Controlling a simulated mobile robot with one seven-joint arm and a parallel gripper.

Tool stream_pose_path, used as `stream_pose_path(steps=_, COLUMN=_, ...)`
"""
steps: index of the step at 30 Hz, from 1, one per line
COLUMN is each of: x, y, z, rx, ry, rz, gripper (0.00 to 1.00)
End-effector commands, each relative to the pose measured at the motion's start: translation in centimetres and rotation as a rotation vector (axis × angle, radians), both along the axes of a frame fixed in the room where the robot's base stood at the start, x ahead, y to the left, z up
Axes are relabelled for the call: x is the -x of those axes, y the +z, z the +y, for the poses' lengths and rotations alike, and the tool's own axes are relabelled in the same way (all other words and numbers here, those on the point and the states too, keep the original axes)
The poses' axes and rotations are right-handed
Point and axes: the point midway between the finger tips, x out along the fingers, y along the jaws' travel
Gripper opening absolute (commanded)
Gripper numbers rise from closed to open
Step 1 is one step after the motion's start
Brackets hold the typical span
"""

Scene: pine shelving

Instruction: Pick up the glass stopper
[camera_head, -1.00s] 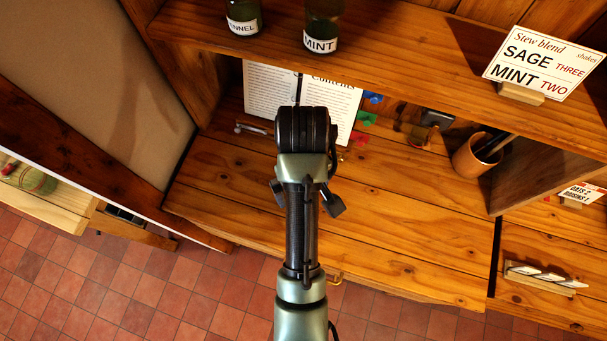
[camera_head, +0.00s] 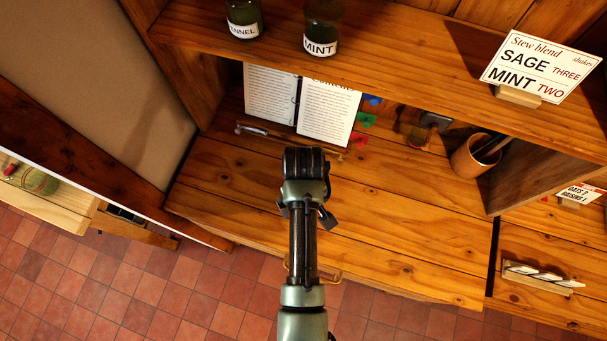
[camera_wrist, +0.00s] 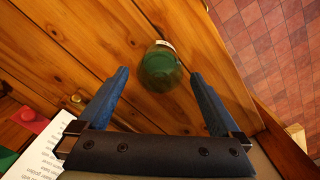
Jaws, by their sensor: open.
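In the wrist view a round green glass piece (camera_wrist: 160,68) shows between my fingertips, with a pale label-like edge at its far side. It stands over the wooden counter. I cannot tell where a stopper ends and a jar below it begins. My gripper (camera_wrist: 160,75) is open, with one blue finger on each side of the glass and a gap to both. In the head view my arm hides the glass and most of my gripper.
An open book (camera_head: 325,112) leans at the back of the counter (camera_head: 410,225). Labelled jars (camera_head: 322,28) and a recipe card (camera_head: 541,66) stand on the shelf above. A cup with dark sticks (camera_head: 470,160) stands right. The tiled floor (camera_head: 215,285) lies past the counter's front edge.

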Motion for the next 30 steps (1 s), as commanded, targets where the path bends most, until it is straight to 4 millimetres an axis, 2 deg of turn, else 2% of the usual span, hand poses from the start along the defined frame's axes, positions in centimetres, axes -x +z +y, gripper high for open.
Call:
stream_pose_path(steps=4, x=0.0, y=0.0, z=0.0, rx=0.000, ry=0.000, rz=0.000, gripper=0.98)
stream_pose_path(steps=17, x=0.0, y=0.0, z=0.0, rx=0.000, ry=0.000, rz=0.000, gripper=0.22)
stream_pose_path(steps=25, x=-0.1, y=0.3, z=0.0, rx=0.000, ry=0.000, rz=-0.002, gripper=0.22)
stream_pose_path(steps=30, x=-0.2, y=2.3, z=0.0, rx=0.000, ry=0.000, rz=-0.007, gripper=0.22)
